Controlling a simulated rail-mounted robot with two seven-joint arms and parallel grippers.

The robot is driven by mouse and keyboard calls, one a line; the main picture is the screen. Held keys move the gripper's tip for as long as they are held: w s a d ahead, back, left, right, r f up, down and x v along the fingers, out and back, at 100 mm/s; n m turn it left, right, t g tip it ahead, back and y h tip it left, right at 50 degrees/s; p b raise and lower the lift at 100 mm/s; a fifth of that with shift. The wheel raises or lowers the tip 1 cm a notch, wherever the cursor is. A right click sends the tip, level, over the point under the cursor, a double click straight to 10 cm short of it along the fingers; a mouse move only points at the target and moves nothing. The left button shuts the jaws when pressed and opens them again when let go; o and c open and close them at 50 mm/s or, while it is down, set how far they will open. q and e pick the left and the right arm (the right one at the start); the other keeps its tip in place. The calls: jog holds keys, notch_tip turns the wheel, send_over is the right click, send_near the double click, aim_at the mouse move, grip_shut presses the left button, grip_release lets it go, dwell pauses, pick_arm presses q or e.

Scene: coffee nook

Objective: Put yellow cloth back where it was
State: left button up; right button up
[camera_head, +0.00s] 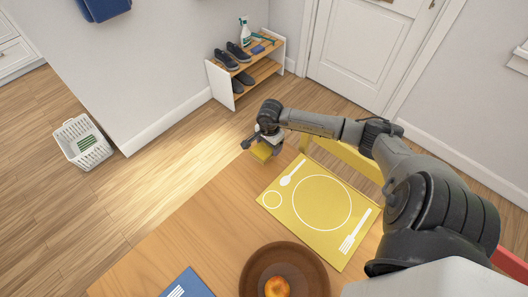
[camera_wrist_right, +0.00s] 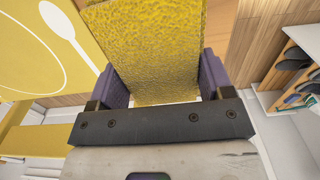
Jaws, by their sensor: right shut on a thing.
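The yellow cloth (camera_head: 261,153) is in my right gripper (camera_head: 268,144), near the far edge of the wooden table in the head view. In the right wrist view, the cloth (camera_wrist_right: 155,55) is a textured yellow sheet lying between the two purple finger pads of my right gripper (camera_wrist_right: 160,85). The gripper is shut on it. I cannot tell for sure whether the cloth touches the table. My left gripper is not in view.
The wooden table (camera_head: 185,228) holds a yellow placemat (camera_head: 300,222), a brown bowl (camera_head: 250,272) with a fruit, and a blue placemat (camera_head: 188,285). A shoe rack (camera_head: 220,84) with shoes and a spray bottle (camera_head: 245,32) stands by the wall. A white basket (camera_head: 70,150) sits on the floor.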

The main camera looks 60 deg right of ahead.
aim_at(264, 151)
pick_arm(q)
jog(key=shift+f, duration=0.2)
pick_arm(e)
jog(key=shift+w+a+f, duration=0.15)
jog(key=shift+w+f, duration=0.5)
jog(key=shift+w, duration=0.35)
pick_arm(q)
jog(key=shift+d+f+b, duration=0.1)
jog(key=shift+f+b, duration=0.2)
jog(key=shift+b, duration=0.1)
pick_arm(e)
jog(key=shift+f, duration=2)
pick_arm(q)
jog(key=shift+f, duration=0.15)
pick_arm(e)
jog(key=shift+f, duration=0.1)
jog(key=o, duration=0.9)
